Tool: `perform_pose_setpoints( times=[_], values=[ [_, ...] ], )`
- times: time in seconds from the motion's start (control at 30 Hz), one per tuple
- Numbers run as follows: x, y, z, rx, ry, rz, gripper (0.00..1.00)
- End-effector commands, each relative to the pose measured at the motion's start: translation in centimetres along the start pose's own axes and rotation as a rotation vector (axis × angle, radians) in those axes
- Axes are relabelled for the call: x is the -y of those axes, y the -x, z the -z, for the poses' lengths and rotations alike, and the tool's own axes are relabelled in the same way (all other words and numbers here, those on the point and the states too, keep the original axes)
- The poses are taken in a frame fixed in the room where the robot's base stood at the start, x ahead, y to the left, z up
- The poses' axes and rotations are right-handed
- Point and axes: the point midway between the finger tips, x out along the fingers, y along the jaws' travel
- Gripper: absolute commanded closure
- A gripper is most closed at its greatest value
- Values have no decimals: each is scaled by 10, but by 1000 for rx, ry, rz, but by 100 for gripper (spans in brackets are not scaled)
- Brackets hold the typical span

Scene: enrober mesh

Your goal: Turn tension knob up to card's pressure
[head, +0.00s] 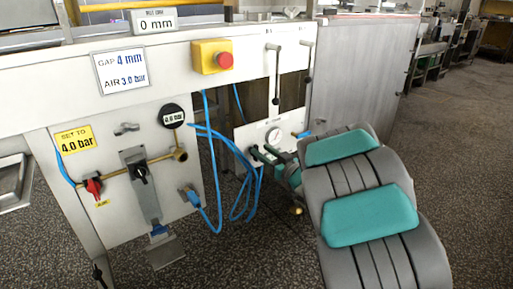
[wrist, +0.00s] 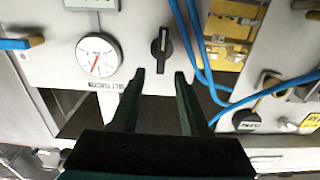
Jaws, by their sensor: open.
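In the wrist view a black knob (wrist: 162,48) sits on a pale panel, beside a round white gauge (wrist: 98,57) with a red needle and a label reading "TENSION". My gripper (wrist: 159,76) is open and empty, its fingertips just short of the knob and to either side of it. A white card (head: 120,70) reads gap 4 mm, air 3.0 bar. A yellow card (head: 76,140) reads set to 4.0 bar.
Blue hoses (head: 240,185) hang left of my gripper. A red emergency button (head: 224,60) and hanging levers (head: 277,75) are above.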

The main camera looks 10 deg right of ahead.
Motion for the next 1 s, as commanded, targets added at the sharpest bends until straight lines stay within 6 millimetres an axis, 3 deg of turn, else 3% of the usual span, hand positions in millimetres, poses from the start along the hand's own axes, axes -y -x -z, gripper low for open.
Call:
perform_pose_setpoints(
  times=[0.23, 0.53, 0.93, 1.0],
  values=[
    [0, -35, -1, 1, -1, 1, 55],
    [0, -40, 0, 0, 0, 0, 55],
    [0, -40, 0, 0, 0, 0, 99],
    [0, -40, 0, 0, 0, 0, 100]
  ],
)
